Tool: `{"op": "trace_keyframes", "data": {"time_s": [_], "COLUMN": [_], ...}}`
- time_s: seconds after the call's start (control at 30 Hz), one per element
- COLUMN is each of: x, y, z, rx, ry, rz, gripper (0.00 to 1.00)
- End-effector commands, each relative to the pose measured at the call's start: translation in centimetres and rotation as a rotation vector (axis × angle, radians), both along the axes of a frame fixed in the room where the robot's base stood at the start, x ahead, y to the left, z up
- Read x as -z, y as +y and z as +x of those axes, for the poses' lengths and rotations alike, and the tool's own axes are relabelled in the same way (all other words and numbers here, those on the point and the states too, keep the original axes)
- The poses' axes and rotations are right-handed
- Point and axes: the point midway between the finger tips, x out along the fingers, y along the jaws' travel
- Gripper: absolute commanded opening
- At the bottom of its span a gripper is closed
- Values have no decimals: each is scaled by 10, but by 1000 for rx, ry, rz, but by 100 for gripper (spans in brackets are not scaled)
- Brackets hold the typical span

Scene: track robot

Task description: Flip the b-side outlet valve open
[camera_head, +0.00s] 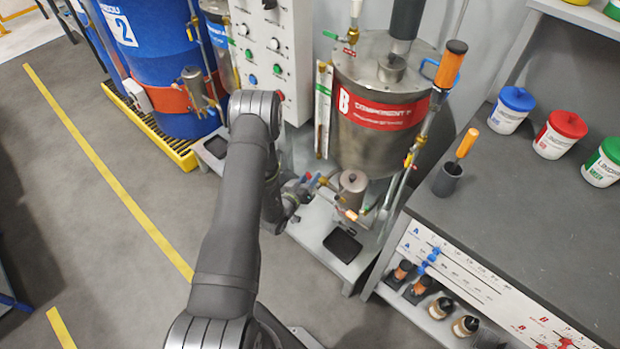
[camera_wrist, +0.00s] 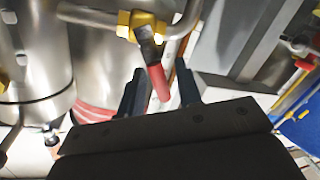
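The steel tank with a red B band (camera_head: 368,112) stands at centre right in the head view, with a small steel cylinder (camera_head: 353,188) and piping below it. In the wrist view, a brass valve (camera_wrist: 140,22) sits on a steel pipe at the top. Its red lever (camera_wrist: 158,82) points down towards my gripper. My gripper (camera_wrist: 161,76) is open, with one dark finger on each side of the lever. I see narrow gaps between lever and fingers. In the head view, my gripper (camera_head: 303,186) is beside the small cylinder, near a red part; its fingers are too small to read there.
A grey stand (camera_head: 330,225) with a black tray (camera_head: 343,244) is under the tank. A workbench (camera_head: 500,215) with paint tubs and a tool cup is at right. Blue drums (camera_head: 150,60) and a control panel (camera_head: 272,50) are behind. Open floor (camera_head: 75,190) lies at left.

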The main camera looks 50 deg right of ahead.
Motion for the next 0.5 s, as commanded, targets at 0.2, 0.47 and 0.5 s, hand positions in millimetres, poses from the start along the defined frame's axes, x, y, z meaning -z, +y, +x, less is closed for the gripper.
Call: {"op": "trace_keyframes", "data": {"time_s": [0.2, 0.47, 0.5], "x": [-3, -8, -9], "y": [30, 94, 104], "z": [-4, -14, -16], "rx": [-3, -6, -5], "ry": [3, 4, 5], "rz": [2, 4, 4], "gripper": [32, 32, 32]}}
